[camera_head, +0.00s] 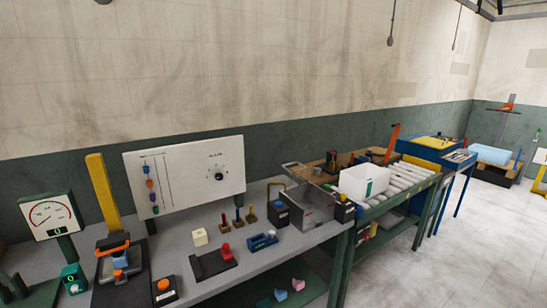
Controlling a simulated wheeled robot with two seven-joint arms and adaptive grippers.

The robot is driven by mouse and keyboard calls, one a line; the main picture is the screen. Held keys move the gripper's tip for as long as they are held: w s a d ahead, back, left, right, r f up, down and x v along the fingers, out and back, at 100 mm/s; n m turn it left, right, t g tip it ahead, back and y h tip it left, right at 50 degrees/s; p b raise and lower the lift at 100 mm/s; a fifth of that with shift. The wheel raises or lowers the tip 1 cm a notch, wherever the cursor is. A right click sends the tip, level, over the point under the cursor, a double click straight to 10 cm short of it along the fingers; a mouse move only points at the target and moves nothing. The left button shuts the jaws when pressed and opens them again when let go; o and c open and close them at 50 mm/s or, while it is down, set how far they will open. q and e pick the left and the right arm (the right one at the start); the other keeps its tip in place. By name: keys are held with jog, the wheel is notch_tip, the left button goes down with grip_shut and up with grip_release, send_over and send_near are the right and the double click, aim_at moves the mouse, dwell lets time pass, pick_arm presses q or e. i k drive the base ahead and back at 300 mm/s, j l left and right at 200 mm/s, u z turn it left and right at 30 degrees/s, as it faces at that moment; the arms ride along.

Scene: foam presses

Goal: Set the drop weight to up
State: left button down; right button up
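A tester with a yellow upright column (103,193) stands at the left of the grey bench. A black and orange carriage (113,243), which looks like the drop weight, sits low at the foot of this column. A small blue block (120,260) is just beneath the carriage; I cannot tell whether they touch. A dark base (122,290) carries both. Neither of my grippers shows in the head view.
A dial gauge (52,216) and a teal box (74,279) stand left of the tester. A black box with an orange button (165,291) is right of it. A white panel (190,180) stands behind. Open floor (440,265) lies at right.

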aim_at(115, 242)
jog(key=u, duration=1.35)
